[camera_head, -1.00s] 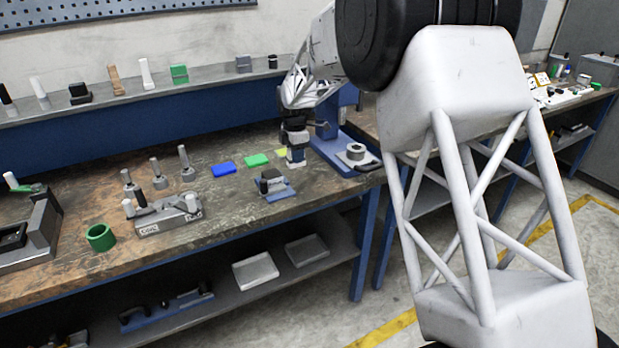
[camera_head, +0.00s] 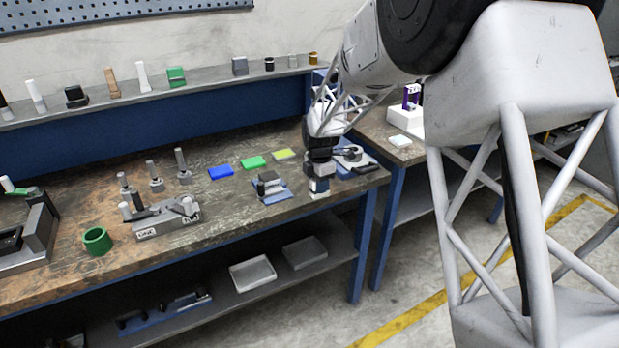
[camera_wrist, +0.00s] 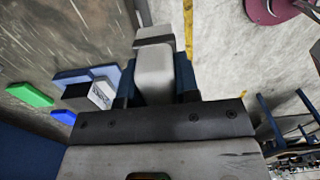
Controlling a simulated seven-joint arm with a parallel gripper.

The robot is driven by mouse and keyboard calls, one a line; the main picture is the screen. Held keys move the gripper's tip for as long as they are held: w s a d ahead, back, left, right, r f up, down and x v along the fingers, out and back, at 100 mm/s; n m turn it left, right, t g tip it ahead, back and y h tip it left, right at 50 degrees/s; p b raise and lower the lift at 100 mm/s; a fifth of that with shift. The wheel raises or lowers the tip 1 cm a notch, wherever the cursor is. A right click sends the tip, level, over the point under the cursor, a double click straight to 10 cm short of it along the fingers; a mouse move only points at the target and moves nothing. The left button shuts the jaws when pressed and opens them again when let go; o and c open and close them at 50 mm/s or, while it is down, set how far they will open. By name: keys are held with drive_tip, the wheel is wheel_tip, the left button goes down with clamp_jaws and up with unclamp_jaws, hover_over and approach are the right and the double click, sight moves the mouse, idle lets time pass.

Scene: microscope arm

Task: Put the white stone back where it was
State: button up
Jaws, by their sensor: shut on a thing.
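My gripper (camera_head: 320,172) is shut on a white block, taken to be the white stone. It is near the right front part of the long workbench (camera_head: 220,210). A little of the stone (camera_head: 319,186) shows below the fingers in the head view. In the wrist view the stone (camera_wrist: 155,68) is a pale, rounded block between the dark blue fingers. I cannot tell from the head view whether its underside touches the bench. A small device on a blue base (camera_head: 270,188) stands just left of my gripper.
Blue (camera_head: 220,172), green (camera_head: 253,163) and yellow (camera_head: 284,155) pads lie behind the small device. A white pad (camera_head: 400,141) lies on the second table to the right. A grey fixture (camera_head: 160,218) and green ring (camera_head: 96,241) stand further left.

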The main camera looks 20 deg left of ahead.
drive_tip(key=shift+w+a+f, duration=0.25)
drive_tip(key=shift+w+a, duration=0.95)
drive_tip(key=shift+w, duration=1.15)
drive_tip(key=shift+w+a+f, duration=0.2)
drive_tip(key=shift+w+a, duration=1.05)
drive_tip(key=shift+w, duration=1.1)
drive_tip(key=shift+w+a+f, duration=0.25)
drive_tip(key=shift+w+a, duration=0.95)
drive_tip(key=shift+w, duration=1.15)
drive_tip(key=shift+f, duration=1.75)
drive_tip(key=shift+f, duration=0.1)
drive_tip(key=o, duration=1)
drive_tip(key=shift+f, duration=0.1)
drive_tip(key=shift+c, duration=0.2)
wheel_tip(320, 180, up, 12)
drive_tip(key=shift+r, duration=0.2)
